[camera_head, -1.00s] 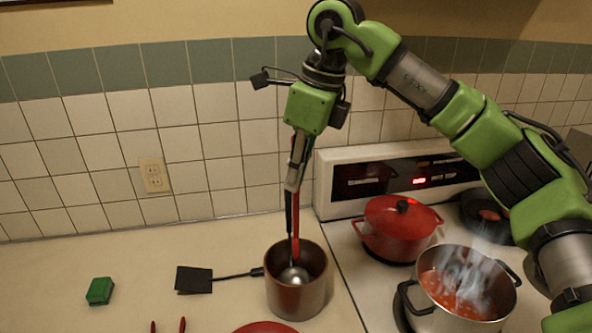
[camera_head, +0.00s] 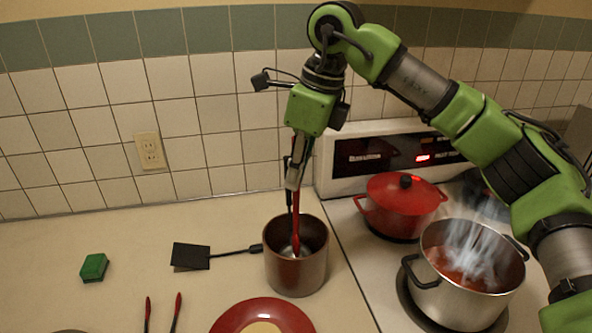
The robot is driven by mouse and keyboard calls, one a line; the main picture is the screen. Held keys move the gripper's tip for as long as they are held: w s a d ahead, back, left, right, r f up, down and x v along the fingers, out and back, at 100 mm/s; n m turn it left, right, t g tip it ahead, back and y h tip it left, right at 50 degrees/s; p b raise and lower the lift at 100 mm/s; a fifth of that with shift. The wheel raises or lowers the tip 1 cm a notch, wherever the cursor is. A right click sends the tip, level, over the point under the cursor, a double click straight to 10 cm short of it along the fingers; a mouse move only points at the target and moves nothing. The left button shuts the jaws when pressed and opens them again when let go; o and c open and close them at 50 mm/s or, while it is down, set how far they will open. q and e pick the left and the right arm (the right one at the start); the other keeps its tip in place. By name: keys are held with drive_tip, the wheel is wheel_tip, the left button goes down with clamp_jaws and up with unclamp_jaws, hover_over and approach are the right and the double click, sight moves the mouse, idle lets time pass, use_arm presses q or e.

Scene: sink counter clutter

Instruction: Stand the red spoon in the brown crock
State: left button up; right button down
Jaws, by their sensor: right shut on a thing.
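The brown crock (camera_head: 296,277) stands upright on the counter, left of the stove. My right gripper (camera_head: 294,182) is above the crock's mouth, shut on the red spoon (camera_head: 295,228). The spoon is close to upright, with its handle in the jaws and its lower part inside the crock. A shiny grey rounded shape shows at its lower end; whether the spoon touches the bottom cannot be told. A thin dark stick shows beside the spoon, partly hidden by the gripper. My left gripper is out of view.
A black spatula (camera_head: 191,256) lies left of the crock, its handle reaching close to it. A green sponge (camera_head: 94,267), red-tipped handles (camera_head: 178,303) and a red plate (camera_head: 229,319) are on the counter. A red pot (camera_head: 400,207) and a steaming pot (camera_head: 456,302) are on the stove.

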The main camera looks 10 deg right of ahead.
drive_tip(key=c, duration=2)
unclamp_jaws()
drive_tip(key=shift+c, duration=0.2)
drive_tip(key=v, duration=1.2)
